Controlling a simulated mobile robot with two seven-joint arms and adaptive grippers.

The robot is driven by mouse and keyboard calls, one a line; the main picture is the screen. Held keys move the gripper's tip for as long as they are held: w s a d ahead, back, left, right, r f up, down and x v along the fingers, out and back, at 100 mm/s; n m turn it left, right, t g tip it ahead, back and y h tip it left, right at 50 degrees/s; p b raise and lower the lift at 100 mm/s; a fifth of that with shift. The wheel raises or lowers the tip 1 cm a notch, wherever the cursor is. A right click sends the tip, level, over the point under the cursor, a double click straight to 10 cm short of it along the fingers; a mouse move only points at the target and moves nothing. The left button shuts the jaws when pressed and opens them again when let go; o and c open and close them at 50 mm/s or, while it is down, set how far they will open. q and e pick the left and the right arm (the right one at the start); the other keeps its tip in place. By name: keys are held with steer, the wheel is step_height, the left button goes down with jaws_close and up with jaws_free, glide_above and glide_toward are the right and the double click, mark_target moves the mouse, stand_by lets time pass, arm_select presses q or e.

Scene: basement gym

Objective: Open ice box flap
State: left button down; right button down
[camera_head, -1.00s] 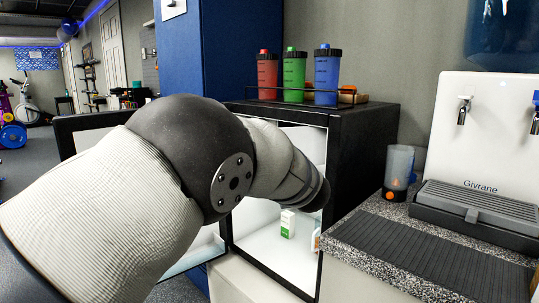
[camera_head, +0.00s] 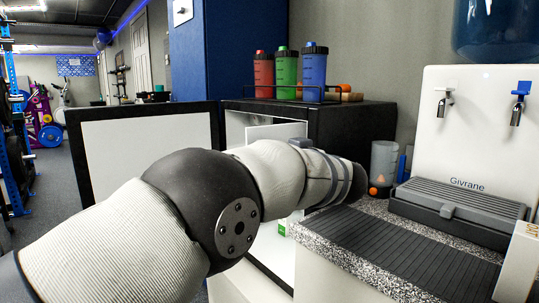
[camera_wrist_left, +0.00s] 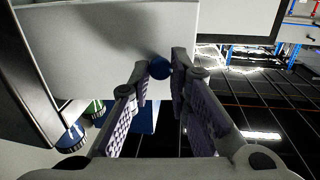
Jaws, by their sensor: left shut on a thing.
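The ice box flap (camera_wrist_left: 95,50) is a plain white panel with a round blue knob (camera_wrist_left: 159,67) in the left wrist view. My left gripper (camera_wrist_left: 160,68) has its fingertips closed around this knob. In the head view a white panel (camera_head: 280,132), apparently the flap, shows at the top of the open black fridge (camera_head: 350,130), angled out toward the opening. My left arm crosses in front of the fridge and hides the flap's lower part; the gripper is hidden there. My right gripper is in neither view.
The fridge door (camera_head: 145,150) stands open at the left. Red (camera_head: 264,75), green (camera_head: 286,74) and blue (camera_head: 314,74) bottles stand in a rack on top. The counter (camera_head: 400,250) with a water dispenser (camera_head: 470,130) lies right. A small box (camera_head: 283,227) is inside, partly hidden.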

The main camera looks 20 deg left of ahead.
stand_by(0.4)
arm_select(q)
steer(key=c, duration=1.5)
jaws_free()
steer(key=v, duration=1.2)
steer(key=shift+d, duration=0.1)
